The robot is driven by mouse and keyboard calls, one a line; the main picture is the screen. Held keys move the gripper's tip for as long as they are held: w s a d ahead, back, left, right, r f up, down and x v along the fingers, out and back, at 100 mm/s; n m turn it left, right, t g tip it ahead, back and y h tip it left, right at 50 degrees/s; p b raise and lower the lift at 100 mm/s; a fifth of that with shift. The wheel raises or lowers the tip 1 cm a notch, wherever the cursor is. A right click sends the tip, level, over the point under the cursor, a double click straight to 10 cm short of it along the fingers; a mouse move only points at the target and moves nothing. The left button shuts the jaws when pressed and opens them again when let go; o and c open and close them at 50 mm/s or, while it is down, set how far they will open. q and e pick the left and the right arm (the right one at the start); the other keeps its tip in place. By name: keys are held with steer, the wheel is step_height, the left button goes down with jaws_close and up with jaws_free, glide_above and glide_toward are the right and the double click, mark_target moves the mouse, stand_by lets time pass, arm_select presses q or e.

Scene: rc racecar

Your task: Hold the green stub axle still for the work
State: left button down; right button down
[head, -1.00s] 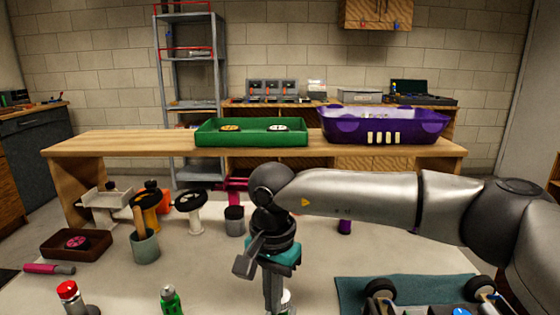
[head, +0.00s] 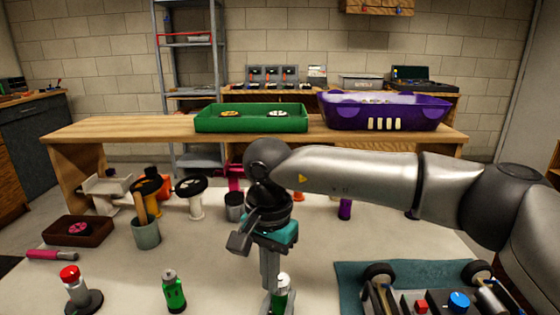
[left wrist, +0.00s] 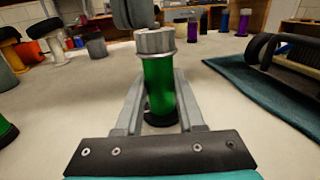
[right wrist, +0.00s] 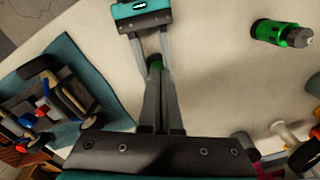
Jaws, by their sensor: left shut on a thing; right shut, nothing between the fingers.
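The green stub axle (left wrist: 160,85), a green cylinder with a ribbed grey cap, stands upright between the fingers of my left gripper (left wrist: 158,76), which is shut on it. It also shows in the head view (head: 281,292), partly behind my right gripper (head: 270,284). In the right wrist view only a bit of its green (right wrist: 155,61) shows, between my left gripper's fingers. My right gripper (right wrist: 157,76) is shut and empty, its fingertips close by the axle's cap. I cannot tell whether they touch it.
A similar green cylinder with a grey cap (head: 174,290) stands to the left, beside a red-capped part (head: 76,287). The racecar (head: 440,303) sits on a teal mat (head: 350,275) at right. A green tray (head: 250,122) and purple bin (head: 385,112) stand on the back bench.

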step_height(320, 180, up, 4)
steer(key=shift+r, duration=0.25)
arm_select(q)
steer(key=shift+c, duration=2.2)
jaws_free()
steer(key=v, duration=1.2)
